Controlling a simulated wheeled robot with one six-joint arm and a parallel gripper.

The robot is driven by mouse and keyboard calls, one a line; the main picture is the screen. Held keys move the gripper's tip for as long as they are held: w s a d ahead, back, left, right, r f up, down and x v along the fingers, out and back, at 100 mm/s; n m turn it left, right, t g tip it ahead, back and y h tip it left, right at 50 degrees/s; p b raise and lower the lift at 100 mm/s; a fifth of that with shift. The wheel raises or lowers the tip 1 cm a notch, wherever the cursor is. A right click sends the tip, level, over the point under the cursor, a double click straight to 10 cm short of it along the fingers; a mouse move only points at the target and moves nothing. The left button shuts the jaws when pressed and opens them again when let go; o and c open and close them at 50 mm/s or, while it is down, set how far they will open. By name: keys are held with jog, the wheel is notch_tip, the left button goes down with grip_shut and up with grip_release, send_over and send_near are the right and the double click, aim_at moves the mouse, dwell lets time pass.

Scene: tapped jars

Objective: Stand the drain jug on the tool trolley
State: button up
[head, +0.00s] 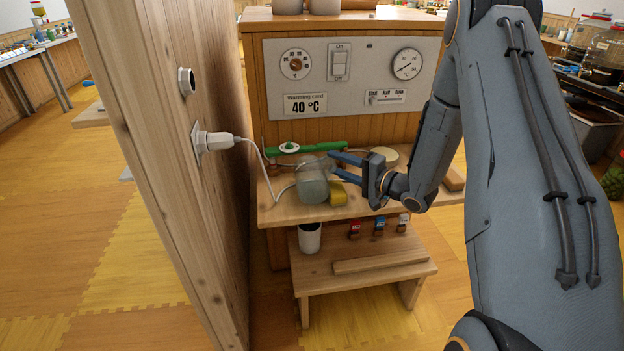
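A clear, rounded vessel (313,186) with cloudy grey-green contents stands upright on the wooden shelf of the warming cabinet; it may be the drain jug, but no label shows. My gripper (332,167) is at its right side, with its two blue fingers spread apart and their tips at or very near the vessel's edge. I see nothing clearly held between the fingers, and contact is unclear. A white cup (309,238) stands on a low wooden bench below. I cannot pick out a tool trolley in this view.
A yellow block (338,194) sits right beside the vessel. A green bar (312,148) lies behind it. A white cable runs from a wall plug (215,142) across the shelf. A wooden partition (170,200) closes the left side. Small coloured tags (379,225) hang below the shelf's front.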

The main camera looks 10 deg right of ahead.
grip_shut()
jog(key=shift+r, duration=0.2)
